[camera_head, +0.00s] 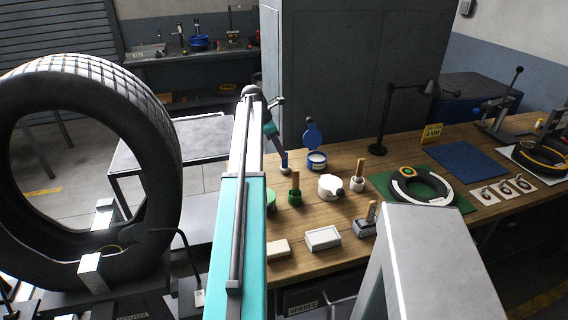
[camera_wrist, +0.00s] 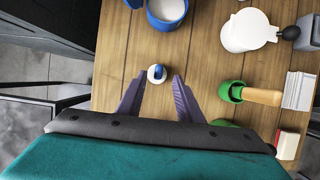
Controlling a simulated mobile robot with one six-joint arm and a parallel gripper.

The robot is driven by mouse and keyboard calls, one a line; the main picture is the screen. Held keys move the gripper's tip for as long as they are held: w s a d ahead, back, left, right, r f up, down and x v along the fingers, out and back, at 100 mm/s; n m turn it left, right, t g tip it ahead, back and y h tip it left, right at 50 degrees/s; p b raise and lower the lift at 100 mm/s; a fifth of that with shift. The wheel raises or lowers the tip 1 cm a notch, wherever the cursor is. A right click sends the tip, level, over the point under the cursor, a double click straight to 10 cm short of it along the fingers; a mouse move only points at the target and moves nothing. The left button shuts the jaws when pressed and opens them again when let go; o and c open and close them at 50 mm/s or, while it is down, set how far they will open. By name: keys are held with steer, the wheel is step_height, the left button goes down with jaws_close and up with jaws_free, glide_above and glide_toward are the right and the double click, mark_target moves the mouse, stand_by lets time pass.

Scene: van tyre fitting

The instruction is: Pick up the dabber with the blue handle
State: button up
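The dabber with the blue handle (camera_wrist: 157,74) shows in the wrist view as a small round white piece with a blue top, seen from almost straight above on the wooden bench. My gripper (camera_wrist: 158,80) is open, with one purple-grey finger on each side of the dabber in the picture. I see no contact, and how high the fingertips are above it I cannot tell. In the head view my arm reaches over the bench and my gripper (camera_head: 284,166) is small and low near the bench's left end; the dabber is mostly hidden there.
A blue tin (camera_head: 316,160) with a raised lid stands behind. A large tyre (camera_head: 150,130) stands left.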

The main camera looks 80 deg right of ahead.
mark_target(284, 167)
steer(key=shift+f, duration=0.1)
stand_by(0.3)
steer(key=shift+d+p+x, duration=0.2)
steer(key=shift+p+x, duration=0.8)
steer(key=shift+x, duration=1.55)
jaws_close()
